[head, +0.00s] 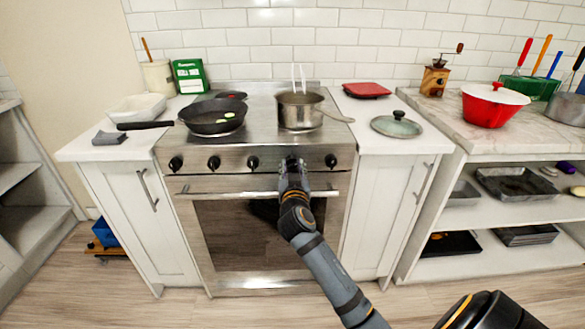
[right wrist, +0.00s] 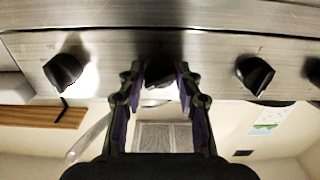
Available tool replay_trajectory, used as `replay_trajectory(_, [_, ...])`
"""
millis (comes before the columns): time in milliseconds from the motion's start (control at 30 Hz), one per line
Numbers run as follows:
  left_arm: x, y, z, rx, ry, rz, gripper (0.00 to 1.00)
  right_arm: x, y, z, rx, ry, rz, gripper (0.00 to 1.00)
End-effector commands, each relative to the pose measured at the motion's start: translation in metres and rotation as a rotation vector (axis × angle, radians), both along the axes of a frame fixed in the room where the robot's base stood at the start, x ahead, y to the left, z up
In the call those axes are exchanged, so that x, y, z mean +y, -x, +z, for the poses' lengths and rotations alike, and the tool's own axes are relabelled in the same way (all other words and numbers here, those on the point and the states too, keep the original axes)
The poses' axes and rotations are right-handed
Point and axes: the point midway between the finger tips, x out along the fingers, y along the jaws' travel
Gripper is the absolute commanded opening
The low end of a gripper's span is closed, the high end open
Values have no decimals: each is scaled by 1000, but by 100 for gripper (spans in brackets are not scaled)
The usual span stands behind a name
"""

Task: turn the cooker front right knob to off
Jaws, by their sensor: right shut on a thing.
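The steel cooker (head: 320,183) has a row of several black knobs along its front panel. My right gripper (head: 292,164) reaches up to the panel and is shut on the second knob from the right. In the right wrist view, my right gripper (right wrist: 159,88) has one finger on each side of this knob (right wrist: 158,70), which is partly hidden. Its exact setting cannot be read. The rightmost knob (head: 331,160) is free; it also shows at the left of the wrist view (right wrist: 62,70). My left gripper is not in view.
The oven door handle (head: 230,194) runs just below the knobs, close to my right wrist. A black pan (head: 210,118) and a steel pot (head: 297,112) stand on the cooktop. White cabinets flank the cooker. The neighbouring free knob (head: 253,162) is close on the left.

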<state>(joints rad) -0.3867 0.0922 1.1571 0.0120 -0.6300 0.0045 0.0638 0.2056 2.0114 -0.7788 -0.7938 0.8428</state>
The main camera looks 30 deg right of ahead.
Motion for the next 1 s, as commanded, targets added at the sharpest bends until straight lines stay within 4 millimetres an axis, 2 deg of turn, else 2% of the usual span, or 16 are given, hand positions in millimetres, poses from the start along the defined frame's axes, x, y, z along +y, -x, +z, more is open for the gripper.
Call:
replay_trajectory(100, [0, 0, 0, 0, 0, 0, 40, 0, 0, 0, 0, 0, 0, 3])
replay_trajectory(467, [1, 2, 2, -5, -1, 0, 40, 0, 0, 1, 42, 67, 1, 3])
replay_trajectory(1000, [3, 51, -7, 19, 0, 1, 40, -1, 1, 2, 288, 464, 1, 3])
